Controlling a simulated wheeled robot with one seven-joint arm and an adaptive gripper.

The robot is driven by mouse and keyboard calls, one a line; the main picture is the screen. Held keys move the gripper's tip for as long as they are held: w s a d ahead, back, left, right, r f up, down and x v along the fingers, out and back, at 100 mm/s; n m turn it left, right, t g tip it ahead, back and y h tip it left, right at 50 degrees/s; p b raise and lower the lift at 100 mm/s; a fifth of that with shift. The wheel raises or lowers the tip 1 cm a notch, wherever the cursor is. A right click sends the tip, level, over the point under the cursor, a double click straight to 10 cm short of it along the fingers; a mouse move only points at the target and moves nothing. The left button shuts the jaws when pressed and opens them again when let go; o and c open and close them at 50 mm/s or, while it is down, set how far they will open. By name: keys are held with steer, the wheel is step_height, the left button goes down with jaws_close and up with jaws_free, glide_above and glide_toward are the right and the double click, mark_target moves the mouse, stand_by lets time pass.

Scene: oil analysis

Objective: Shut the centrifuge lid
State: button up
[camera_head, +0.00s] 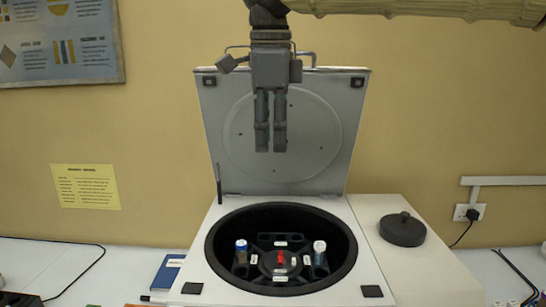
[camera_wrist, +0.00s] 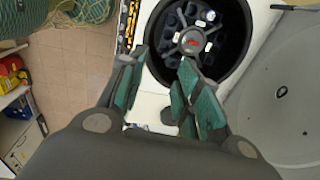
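The centrifuge (camera_head: 207,285) stands on the bench with its grey lid (camera_head: 225,150) raised almost upright at the back. The lid's inner face, with a round panel, faces the head view; it also fills the right of the wrist view (camera_wrist: 285,120). The dark round chamber (camera_head: 345,250) is open, with a rotor (camera_head: 280,260) and capped tubes inside; it also shows at the top of the wrist view (camera_wrist: 240,45). My gripper (camera_head: 271,150) points down and overlaps the lid in the head view. In the wrist view its fingers (camera_wrist: 164,56) are apart with nothing between them.
A black round knob-topped cap (camera_head: 402,231) sits on the white surface right of the chamber. A blue book (camera_head: 166,272) lies left of the centrifuge. A wall socket (camera_head: 468,212) with a cable is at the right. A wall board (camera_head: 60,40) hangs upper left.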

step_height(320, 180, down, 6)
steer(key=w+p, duration=0.1)
steer(key=shift+f+p, duration=0.15)
steer(key=shift+p, duration=0.15)
steer(key=shift+d, duration=0.1)
steer(key=shift+s, duration=0.15)
steer(key=c, duration=0.7)
steer(key=shift+w, duration=0.2)
jaws_close()
steer(key=o, duration=0.7)
jaws_free()
